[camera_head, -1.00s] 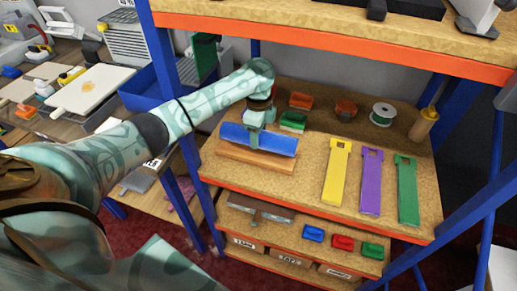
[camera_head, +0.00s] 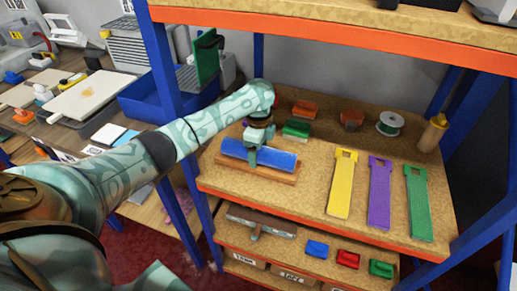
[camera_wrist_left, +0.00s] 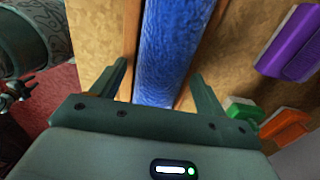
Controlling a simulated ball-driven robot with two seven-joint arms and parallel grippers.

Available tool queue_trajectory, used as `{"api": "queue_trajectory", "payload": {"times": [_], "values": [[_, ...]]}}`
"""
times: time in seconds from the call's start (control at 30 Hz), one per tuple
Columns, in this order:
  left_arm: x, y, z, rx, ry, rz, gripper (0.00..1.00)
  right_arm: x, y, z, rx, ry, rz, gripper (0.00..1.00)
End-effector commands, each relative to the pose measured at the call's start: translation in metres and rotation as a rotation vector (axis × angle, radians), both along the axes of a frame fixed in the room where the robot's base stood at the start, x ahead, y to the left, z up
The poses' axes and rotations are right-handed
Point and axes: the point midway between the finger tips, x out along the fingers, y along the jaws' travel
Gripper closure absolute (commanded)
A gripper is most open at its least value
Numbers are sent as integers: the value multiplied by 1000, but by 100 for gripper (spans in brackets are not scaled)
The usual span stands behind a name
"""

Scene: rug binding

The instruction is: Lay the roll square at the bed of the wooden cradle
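The blue roll (camera_head: 278,159) lies lengthwise along the wooden cradle (camera_head: 262,175) on the upper shelf board, and looks in line with it. My left gripper (camera_head: 252,160) is over the roll, left of its middle. In the left wrist view the blue roll (camera_wrist_left: 164,50) runs between the two fingers of my left gripper (camera_wrist_left: 160,80), with narrow gaps beside it. The fingers are spread. Strips of the cradle (camera_wrist_left: 131,35) show along the roll. The roll's underside and its contact with the bed are hidden. My right gripper is not in view.
Yellow (camera_head: 342,185), purple (camera_head: 379,195) and green (camera_head: 417,205) strips lie to the right. A blue post (camera_head: 167,75) stands left, beside my arm. An orange-edged shelf (camera_head: 340,45) hangs above.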

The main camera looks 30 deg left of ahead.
Motion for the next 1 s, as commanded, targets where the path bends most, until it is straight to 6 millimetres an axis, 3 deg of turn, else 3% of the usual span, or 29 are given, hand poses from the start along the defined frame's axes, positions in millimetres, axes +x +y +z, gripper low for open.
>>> {"api": "queue_trajectory", "payload": {"times": [0.3, 0.43, 0.7, 0.83, 1.0], "values": [[0, 0, 4, 0, -1, -1, 27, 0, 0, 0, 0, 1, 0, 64], [0, 0, 28, 0, -4, 0, 27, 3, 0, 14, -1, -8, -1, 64], [1, 0, 94, -1, -5, -1, 27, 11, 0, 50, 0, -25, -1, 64], [0, 0, 113, -1, -2, -1, 27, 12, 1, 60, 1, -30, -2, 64], [0, 0, 123, 0, 0, 0, 27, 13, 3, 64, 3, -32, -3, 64]]}}
